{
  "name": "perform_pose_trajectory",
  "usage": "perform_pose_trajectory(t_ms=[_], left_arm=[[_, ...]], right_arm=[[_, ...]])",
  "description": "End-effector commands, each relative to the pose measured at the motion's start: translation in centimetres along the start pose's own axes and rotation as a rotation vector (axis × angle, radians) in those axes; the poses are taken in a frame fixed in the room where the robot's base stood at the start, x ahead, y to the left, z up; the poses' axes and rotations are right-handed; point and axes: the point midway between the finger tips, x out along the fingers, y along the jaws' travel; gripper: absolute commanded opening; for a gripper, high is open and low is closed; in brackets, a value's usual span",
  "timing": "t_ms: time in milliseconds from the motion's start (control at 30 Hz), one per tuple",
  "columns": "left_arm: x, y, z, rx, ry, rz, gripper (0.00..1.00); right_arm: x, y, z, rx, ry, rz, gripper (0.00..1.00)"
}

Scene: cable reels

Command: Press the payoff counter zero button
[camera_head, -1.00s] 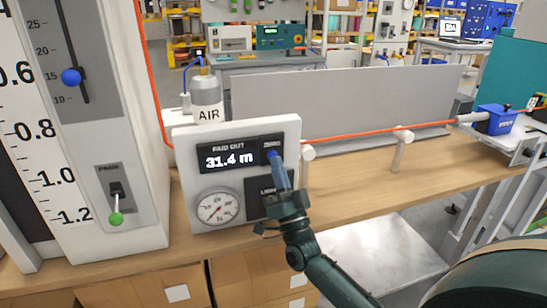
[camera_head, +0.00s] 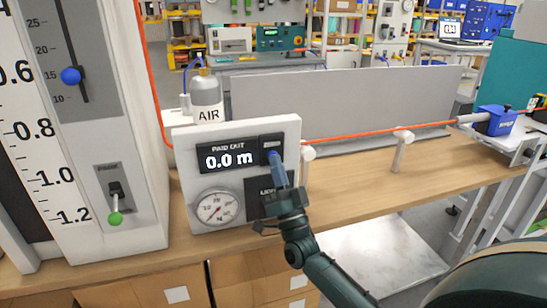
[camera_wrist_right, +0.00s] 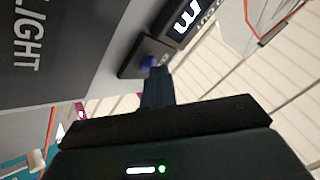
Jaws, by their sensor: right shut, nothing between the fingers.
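The payoff counter (camera_head: 228,159) is on a pale panel and its display reads "PAID OUT 0.0 m". The blue zero button (camera_head: 272,153) is to the right of the display, partly covered by my fingertips. It also shows in the right wrist view as a blue spot (camera_wrist_right: 148,62) on a dark plate, at the tip of my fingers. My right gripper (camera_head: 277,166) is shut and empty, with its tips at the button. I cannot tell whether they still touch it. My left gripper is not in view.
A pressure gauge (camera_head: 217,208) and a dark "LIGHT" plate (camera_head: 258,192) sit below the display. A tall scale column (camera_head: 140,150) with a green-tipped lever (camera_head: 115,218) stands at left. The orange cable (camera_head: 350,135) runs right past a roller post (camera_head: 402,150).

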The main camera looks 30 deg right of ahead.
Motion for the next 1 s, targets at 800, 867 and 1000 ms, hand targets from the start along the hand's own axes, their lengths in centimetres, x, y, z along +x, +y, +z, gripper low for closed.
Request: perform_pose_trajectory(t_ms=[800, 867, 1000], left_arm=[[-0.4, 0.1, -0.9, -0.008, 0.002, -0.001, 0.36], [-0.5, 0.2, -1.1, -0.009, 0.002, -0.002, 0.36], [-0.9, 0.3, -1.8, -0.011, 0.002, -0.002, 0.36]], right_arm=[[-1.2, -0.9, -0.9, 0.0, 0.0, 0.0, 0.0], [-1.4, -1.0, -1.0, 0.0, -0.001, 0.001, 0.0], [-2.2, -1.7, -1.7, 0.001, -0.002, 0.002, 0.0]])
